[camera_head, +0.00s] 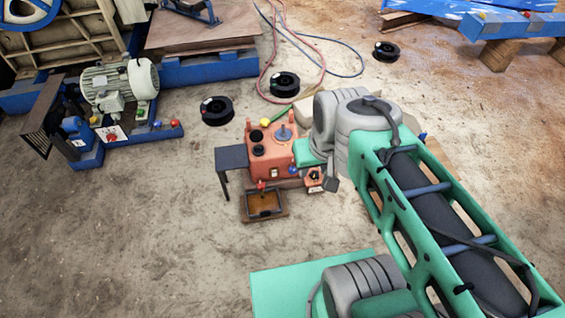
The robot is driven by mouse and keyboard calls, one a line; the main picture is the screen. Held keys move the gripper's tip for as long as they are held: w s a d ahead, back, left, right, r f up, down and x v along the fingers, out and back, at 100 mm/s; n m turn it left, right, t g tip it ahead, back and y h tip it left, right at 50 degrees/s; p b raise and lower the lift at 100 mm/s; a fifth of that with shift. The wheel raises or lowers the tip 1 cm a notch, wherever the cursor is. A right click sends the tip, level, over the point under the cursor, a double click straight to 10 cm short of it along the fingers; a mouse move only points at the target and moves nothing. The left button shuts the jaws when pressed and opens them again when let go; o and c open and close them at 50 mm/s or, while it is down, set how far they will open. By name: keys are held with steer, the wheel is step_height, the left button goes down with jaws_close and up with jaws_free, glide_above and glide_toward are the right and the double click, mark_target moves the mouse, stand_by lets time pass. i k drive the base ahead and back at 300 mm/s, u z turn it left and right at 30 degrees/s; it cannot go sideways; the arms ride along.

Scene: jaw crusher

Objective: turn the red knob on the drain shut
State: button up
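A small red knob (261,185) sits low on the front of an orange tank unit (272,158), at its drain. It is just above a shallow dark tray (264,212) with brown contents, which lies on the floor. How far the knob is turned is too small to tell. My green and grey arm comes in from the lower right, and its grey joint lies to the right of the tank unit. A dark grey piece at the arm's end, perhaps part of my gripper (331,184), shows right of the tank unit, apart from the knob. Its fingers cannot be made out.
A dark stand (231,157) is left of the tank unit. A small brown box (314,180) is at its right. Black spools (217,110) and red and blue hoses lie behind. A motor (120,84) stands at upper left. The floor in front and left is clear.

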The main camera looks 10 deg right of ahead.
mark_target(260, 185)
steer(key=z, duration=0.4)
steer(key=i, duration=1)
steer(key=u, duration=2.1)
